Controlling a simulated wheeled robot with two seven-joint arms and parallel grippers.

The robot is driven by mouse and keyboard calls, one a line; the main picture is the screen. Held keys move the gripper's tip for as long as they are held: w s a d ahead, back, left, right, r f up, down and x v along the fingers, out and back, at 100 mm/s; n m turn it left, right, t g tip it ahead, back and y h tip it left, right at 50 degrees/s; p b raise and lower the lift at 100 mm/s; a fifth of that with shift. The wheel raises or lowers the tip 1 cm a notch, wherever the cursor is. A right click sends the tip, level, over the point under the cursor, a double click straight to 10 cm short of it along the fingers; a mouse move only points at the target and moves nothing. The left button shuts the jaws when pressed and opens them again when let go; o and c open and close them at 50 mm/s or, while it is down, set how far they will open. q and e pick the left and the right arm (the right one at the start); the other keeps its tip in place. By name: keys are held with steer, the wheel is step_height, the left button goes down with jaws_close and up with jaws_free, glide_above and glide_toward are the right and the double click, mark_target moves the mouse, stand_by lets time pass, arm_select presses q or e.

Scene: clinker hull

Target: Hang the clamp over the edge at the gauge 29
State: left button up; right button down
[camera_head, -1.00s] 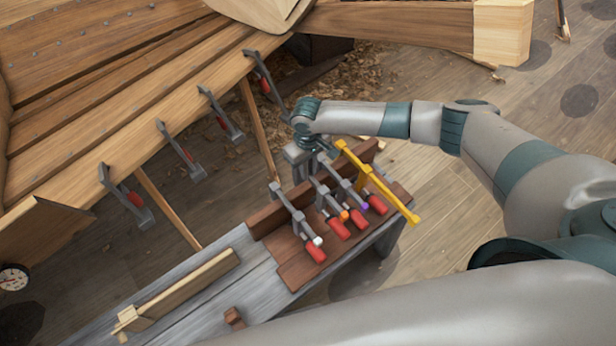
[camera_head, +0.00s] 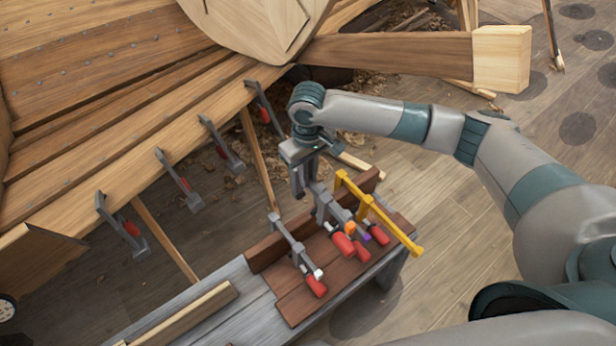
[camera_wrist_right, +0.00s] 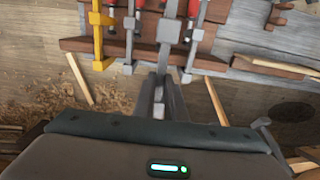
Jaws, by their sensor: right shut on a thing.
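My right gripper (camera_head: 303,185) is shut on a grey clamp (camera_head: 322,203) with a red handle, at the workbench's back edge. An orange tip by its lower end seems to belong to it, but neighbouring clamps overlap there. In the right wrist view the fingers (camera_wrist_right: 160,98) close around the clamp's grey bar (camera_wrist_right: 170,32). It appears slightly raised above the bench. Several similar clamps hang along the hull's plank edge (camera_head: 150,165). A round dial gauge (camera_head: 6,308) is cut off at the left edge; its number cannot be read. My left gripper is out of view.
A white-tipped clamp (camera_head: 290,241), other red-handled clamps and a yellow clamp (camera_head: 378,214) lie on the brown board (camera_head: 290,305) on the bench. A slanted wooden prop (camera_head: 165,238) stands between hull and bench. A thick beam (camera_head: 400,57) lies behind.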

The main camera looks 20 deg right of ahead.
stand_by(0.4)
steer(key=s+d+r+m, duration=0.1)
steer(key=s+d+m, duration=0.1)
steer(key=s, duration=0.6)
steer(key=s+d+r+m, duration=0.1)
steer(key=s+d+m, duration=0.1)
steer(key=s, duration=0.5)
steer(key=shift+s, duration=0.35)
steer(key=shift+s+f, duration=0.1)
